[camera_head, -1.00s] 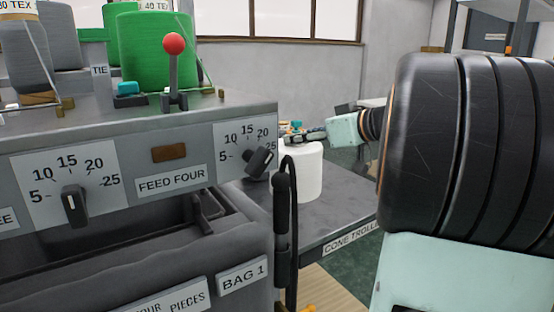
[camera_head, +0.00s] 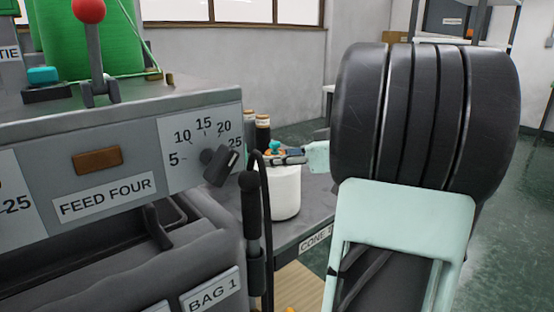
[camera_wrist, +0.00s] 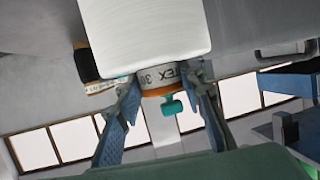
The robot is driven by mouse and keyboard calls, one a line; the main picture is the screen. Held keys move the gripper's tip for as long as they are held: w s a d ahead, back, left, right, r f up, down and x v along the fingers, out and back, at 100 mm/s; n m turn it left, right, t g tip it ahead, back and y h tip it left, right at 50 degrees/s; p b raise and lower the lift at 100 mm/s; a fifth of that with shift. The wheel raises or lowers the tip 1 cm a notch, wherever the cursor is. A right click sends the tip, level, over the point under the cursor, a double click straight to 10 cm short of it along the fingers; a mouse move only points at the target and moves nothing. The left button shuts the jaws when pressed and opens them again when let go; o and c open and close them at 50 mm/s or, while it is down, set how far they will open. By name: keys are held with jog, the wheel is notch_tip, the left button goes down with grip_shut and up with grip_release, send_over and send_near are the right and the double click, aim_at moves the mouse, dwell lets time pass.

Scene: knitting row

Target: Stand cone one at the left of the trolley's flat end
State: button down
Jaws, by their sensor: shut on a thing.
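A white yarn cone (camera_head: 286,192) is over the grey top of the cone trolley (camera_head: 318,207), just right of the machine. I cannot tell whether its base touches the top. My gripper (camera_head: 278,155) is at the cone's upper end. In the wrist view, my gripper (camera_wrist: 160,84) has its two blue fingers on either side of the cone's narrow top, shut on it. There the white cone body (camera_wrist: 143,35) shows a "30 TEX" label, an orange ring and a teal tip. Its number is not visible.
The knitting machine (camera_head: 105,160) with its dial (camera_head: 220,165) fills the left. Dark items with brown tops (camera_head: 262,130) stand behind the cone. My arm covers the trolley's right part.

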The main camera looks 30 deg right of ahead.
dwell(0.3)
jog(key=c, duration=1.3)
grip_release()
jog(key=shift+r, duration=0.1)
jog(key=p+v, duration=0.1)
jog(key=v, duration=1.1)
jog(key=shift+p, duration=0.35)
jog(key=shift+s, duration=0.1)
